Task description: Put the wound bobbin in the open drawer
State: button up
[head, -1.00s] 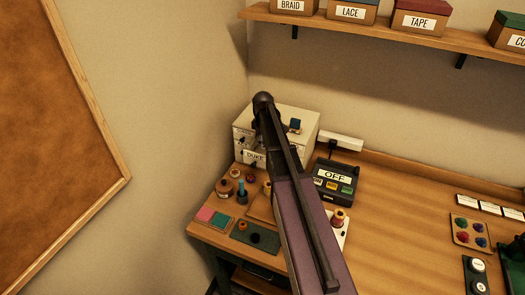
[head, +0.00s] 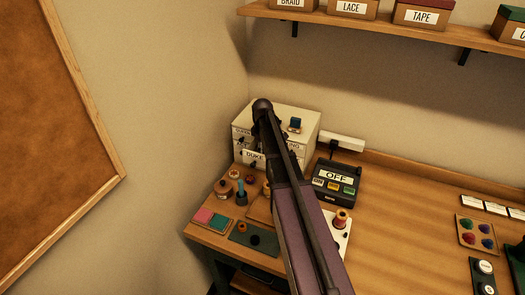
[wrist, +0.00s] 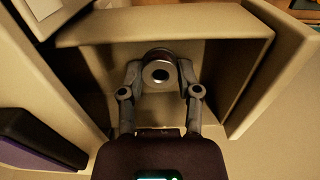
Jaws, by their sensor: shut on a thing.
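The wound bobbin (wrist: 150,67) shows in the wrist view as a round silver end with a dark centre hole. My gripper (wrist: 160,78) is shut on it, one finger at each side. The bobbin is within the outline of the open drawer (wrist: 236,55), whose pale walls surround it. I cannot tell whether it touches the drawer floor. In the head view, the small white drawer cabinet (head: 290,116) stands in the back left corner of the table. My arm crosses in front of it and hides the gripper, the bobbin and much of the cabinet front.
Several spools, pink and teal swatches (head: 211,219) and a dark green mat (head: 253,240) lie in front. A shelf (head: 390,28) with labelled boxes hangs above. The middle of the table (head: 400,230) is clear.

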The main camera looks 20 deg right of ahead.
jog(key=shift+f, duration=0.2)
jog(key=o, duration=0.7)
jog(key=shift+r, duration=0.1)
jog(key=shift+o, duration=0.2)
jog(key=shift+r, duration=0.1)
notch_tip(320, 180, up, 12)
jog(key=p, duration=1.2)
dwell(0.3)
jog(key=s+a+m, duration=0.4)
jog(key=s+a, duration=0.4)
jog(key=s, duration=0.3)
jog(key=s+a+m, duration=0.5)
jog(key=s+a, duration=0.3)
jog(key=s, duration=0.4)
